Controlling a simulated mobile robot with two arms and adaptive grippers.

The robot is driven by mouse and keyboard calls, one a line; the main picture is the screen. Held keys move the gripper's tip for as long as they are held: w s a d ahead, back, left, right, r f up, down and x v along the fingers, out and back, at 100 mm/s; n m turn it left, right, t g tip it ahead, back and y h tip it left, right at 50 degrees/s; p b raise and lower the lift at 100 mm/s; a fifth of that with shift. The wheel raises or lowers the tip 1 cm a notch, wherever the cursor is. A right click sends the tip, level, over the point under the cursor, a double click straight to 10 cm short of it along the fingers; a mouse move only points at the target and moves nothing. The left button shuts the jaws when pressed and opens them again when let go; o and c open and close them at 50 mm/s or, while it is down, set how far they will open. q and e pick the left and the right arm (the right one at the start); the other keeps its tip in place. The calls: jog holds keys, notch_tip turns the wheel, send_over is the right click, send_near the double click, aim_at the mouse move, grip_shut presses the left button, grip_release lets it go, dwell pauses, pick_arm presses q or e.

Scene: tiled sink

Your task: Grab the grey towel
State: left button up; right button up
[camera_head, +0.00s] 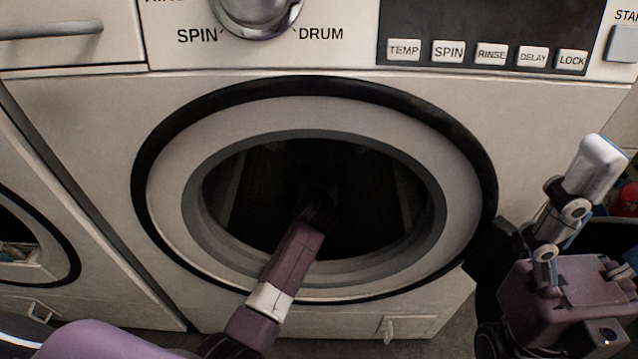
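I cannot make out a grey towel in this view. My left arm reaches through the round open door of the washing machine (165,190). My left gripper (321,208) is inside the dark drum (385,195), and shadow hides its fingers and anything they touch. My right gripper (592,172) is outside the machine, at the right edge of the view. One pale finger points upward; the other finger does not show clearly. I see nothing held in it.
Above are a knob (258,12) and a button panel (480,25). A second machine (75,285) stands at left. A dark container with colored things is partly visible behind my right gripper.

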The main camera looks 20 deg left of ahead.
pick_arm(q)
jog(key=c, duration=0.9)
